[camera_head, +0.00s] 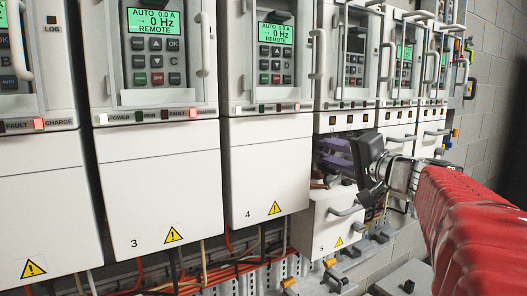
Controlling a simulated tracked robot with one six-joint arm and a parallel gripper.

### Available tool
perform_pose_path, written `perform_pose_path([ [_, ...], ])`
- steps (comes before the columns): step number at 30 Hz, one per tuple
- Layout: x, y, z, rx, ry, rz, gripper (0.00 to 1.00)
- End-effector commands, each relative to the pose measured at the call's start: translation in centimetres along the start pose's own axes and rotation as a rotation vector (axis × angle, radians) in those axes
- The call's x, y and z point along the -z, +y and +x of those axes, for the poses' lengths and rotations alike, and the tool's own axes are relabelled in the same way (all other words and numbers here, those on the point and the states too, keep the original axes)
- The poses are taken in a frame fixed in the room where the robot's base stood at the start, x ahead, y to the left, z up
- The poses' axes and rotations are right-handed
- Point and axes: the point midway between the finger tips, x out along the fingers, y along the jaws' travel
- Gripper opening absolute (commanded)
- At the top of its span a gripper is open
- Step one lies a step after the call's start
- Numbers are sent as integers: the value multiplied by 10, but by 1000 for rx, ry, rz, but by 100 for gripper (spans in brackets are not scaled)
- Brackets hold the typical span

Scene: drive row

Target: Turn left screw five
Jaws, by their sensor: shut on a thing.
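Drive five stands right of the drive numbered 4. Its lower cover (325,225), marked 5, sits lowered and pulled forward, with a grey handle on its front. Purple parts (338,152) show in the dark opening above it. My gripper (364,165), a dark block at the end of my red-sleeved arm, is at this opening, just right of the purple parts. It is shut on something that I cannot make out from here. The left screw five cannot be seen; the gripper and the shadow hide much of the opening.
Drive 3 (160,190) and drive 4 (265,165) have closed white covers. Grey handles (317,55) stick out from the drives' upper fronts. Cables and a perforated rail (250,283) run below. A grey block wall (495,110) stands at the right.

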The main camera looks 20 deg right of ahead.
Motion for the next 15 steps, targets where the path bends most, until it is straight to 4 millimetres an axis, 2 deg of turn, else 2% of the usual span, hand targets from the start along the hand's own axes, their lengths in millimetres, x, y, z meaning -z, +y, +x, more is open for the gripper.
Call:
perform_pose_path([
  [7, 1, 4, 0, -6, 4, 3, 6],
  [8, 1, 4, 0, -7, 4, 3, 29],
  [13, 1, 3, 0, -5, 3, 2, 41],
  [15, 1, 2, 0, -4, 2, 1, 42],
])
